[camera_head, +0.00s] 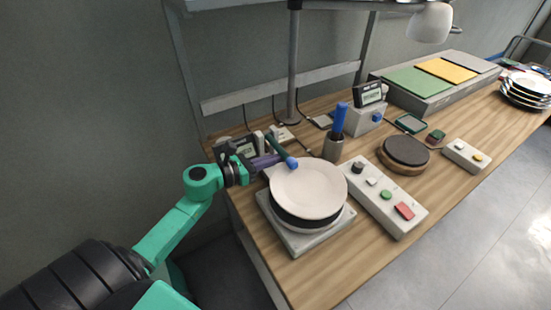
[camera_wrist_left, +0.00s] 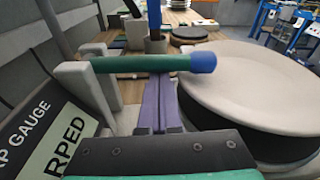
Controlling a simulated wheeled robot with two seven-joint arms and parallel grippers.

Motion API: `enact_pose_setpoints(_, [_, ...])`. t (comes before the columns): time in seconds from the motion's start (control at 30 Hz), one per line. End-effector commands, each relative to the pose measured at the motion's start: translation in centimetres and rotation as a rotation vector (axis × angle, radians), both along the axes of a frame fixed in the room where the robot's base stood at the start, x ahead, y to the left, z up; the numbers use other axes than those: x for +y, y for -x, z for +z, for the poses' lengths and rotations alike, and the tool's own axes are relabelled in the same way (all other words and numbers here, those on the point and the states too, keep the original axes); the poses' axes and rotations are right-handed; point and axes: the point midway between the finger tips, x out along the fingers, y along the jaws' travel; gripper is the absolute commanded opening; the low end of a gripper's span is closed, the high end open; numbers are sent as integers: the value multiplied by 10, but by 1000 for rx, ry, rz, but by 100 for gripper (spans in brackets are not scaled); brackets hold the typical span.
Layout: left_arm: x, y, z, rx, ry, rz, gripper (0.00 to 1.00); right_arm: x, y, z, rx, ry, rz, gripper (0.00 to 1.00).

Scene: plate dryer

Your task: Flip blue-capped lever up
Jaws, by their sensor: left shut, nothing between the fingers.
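In the left wrist view the rod (camera_wrist_left: 135,64) runs nearly level from a pale bracket (camera_wrist_left: 75,90) to the blue cap (camera_wrist_left: 203,62), left of the plate (camera_wrist_left: 255,85). My left gripper (camera_head: 277,160) has its purple fingers shut and empty, tips at the rod near the cap. The fingers (camera_wrist_left: 160,85) seem to reach beneath the rod; contact cannot be told. My right gripper is not in view.
A gauge display (camera_head: 240,147) stands left of the lever. The plate rests on a dark disc over a grey base (camera_head: 300,242). A blue-handled tool (camera_head: 340,118) stands in a cup behind. A button panel (camera_head: 385,200) lies to the right.

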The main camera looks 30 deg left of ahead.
Motion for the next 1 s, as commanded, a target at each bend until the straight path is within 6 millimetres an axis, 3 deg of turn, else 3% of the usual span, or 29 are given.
enact_pose_setpoints(0.33, [-1,1,18,86,145,-1,0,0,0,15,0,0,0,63])
enact_pose_setpoints(1.0, [13,-8,69,409,693,-1,0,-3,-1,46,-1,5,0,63])
